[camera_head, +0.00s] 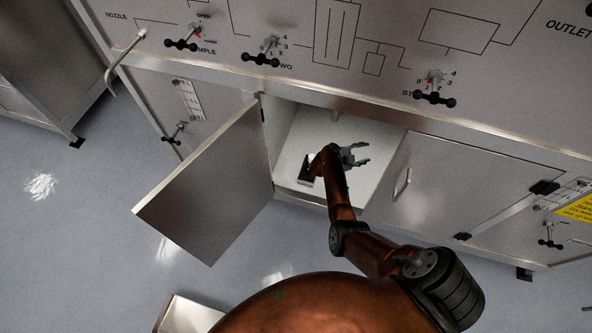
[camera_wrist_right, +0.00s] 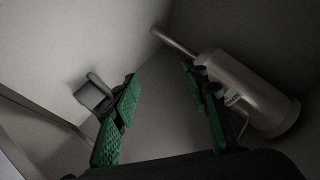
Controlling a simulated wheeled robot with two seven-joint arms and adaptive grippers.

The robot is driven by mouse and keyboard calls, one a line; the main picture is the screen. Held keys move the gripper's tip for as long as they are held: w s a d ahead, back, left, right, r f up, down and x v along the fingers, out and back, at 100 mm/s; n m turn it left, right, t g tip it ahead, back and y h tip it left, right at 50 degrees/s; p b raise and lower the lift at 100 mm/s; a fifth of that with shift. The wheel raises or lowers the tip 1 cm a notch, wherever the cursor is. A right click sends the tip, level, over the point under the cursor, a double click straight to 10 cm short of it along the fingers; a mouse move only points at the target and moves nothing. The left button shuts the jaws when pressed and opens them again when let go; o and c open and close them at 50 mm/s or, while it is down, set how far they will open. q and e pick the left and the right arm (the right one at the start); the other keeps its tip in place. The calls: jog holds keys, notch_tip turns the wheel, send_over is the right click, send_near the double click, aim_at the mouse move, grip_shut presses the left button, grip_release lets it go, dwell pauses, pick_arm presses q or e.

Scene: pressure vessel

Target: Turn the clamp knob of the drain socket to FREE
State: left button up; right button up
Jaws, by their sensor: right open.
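My right gripper (camera_head: 362,154) is inside the open cabinet in the head view, with its fingers apart and nothing between them. In the right wrist view its two green-padded fingers (camera_wrist_right: 160,76) are spread. A small grey block with a raised bar (camera_wrist_right: 92,95), possibly the clamp knob, shows on the wall beyond the left finger. A grey metal cylinder (camera_wrist_right: 250,95) with a small label and a thin pipe lies behind the right finger, which partly hides it. I cannot read the label or tell the knob's setting. My left gripper is not in view.
The cabinet door (camera_head: 210,185) stands open to the left of my arm. The cabinet's pale interior (camera_head: 376,190) surrounds the gripper closely. A closed door with a handle (camera_head: 402,183) is to the right. Black valve handles (camera_head: 262,59) line the panel above.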

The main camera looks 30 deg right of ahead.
jog(key=w+a+f+m+g+y+b, duration=0.2)
jog(key=w+a+f+m+y+b, duration=0.15)
jog(key=a+f+y+b, duration=0.3)
pick_arm(q)
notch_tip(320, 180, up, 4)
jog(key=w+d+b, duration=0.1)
jog(key=b, duration=0.2)
pick_arm(e)
jog(key=t+y, duration=0.2)
jog(key=y, duration=0.5)
send_over(308, 170)
jog(key=shift+f+m+h, duration=0.25)
jog(key=shift+f, duration=0.45)
jog(key=shift+a+f, duration=0.1)
jog(key=shift+a, duration=0.05)
notch_tip(308, 170, down, 6)
jog(key=b, duration=0.4)
jog(key=shift+f, duration=0.15)
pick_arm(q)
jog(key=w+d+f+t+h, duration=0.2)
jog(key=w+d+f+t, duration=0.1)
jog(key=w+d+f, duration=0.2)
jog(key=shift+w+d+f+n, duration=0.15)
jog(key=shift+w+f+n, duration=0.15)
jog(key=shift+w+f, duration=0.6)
pick_arm(e)
jog(key=shift+f, duration=0.4)
grip_shut()
